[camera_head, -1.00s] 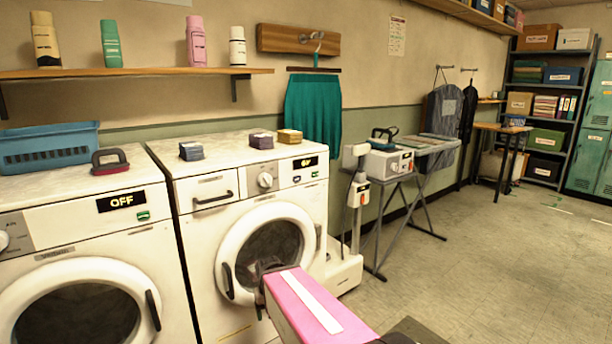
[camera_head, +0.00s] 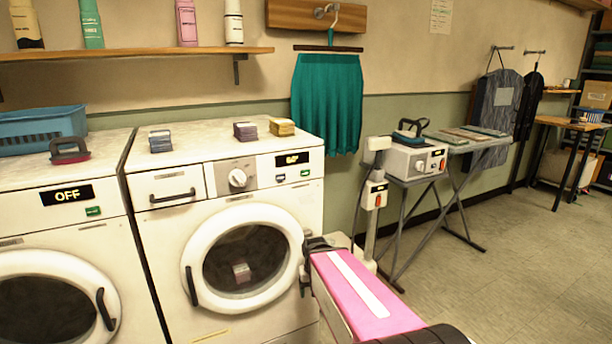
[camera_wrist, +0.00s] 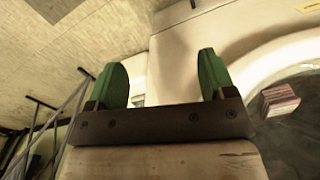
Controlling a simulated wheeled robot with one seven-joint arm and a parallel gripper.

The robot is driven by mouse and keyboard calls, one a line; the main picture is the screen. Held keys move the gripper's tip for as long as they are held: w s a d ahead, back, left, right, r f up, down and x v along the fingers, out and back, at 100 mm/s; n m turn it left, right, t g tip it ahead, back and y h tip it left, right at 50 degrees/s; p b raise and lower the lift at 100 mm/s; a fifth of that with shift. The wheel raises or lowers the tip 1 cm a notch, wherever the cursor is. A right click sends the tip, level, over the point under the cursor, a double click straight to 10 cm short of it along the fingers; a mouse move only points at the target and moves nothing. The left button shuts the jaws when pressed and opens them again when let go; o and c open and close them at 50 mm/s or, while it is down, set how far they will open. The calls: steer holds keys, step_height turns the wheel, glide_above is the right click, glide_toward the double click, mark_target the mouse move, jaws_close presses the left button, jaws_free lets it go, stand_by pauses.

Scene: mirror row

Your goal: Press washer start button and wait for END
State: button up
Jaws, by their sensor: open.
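The left washer (camera_head: 30,215) is white, and its black display (camera_head: 67,195) reads OFF beside a green button (camera_head: 93,211). The right washer (camera_head: 160,225) has a round door (camera_head: 290,232) that looks shut, a dial (camera_head: 237,178), a display (camera_head: 291,159) too blurred to read, and small buttons, one green (camera_head: 305,173). My gripper (camera_head: 312,243) is low at the right washer's front, right of its door and below its panel. In the wrist view its two green fingers (camera_wrist: 163,80) are apart with nothing between them.
Several small stacks (camera_head: 246,131) lie on the right washer's top. A stack-like shape (camera_head: 241,272) shows in its door glass; inside or reflected, I cannot tell. A scale-like column (camera_head: 372,195) and an ironing board (camera_head: 470,142) stand to the right. Floor at right is clear.

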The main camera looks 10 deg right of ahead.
jaws_close()
stand_by(1.6)
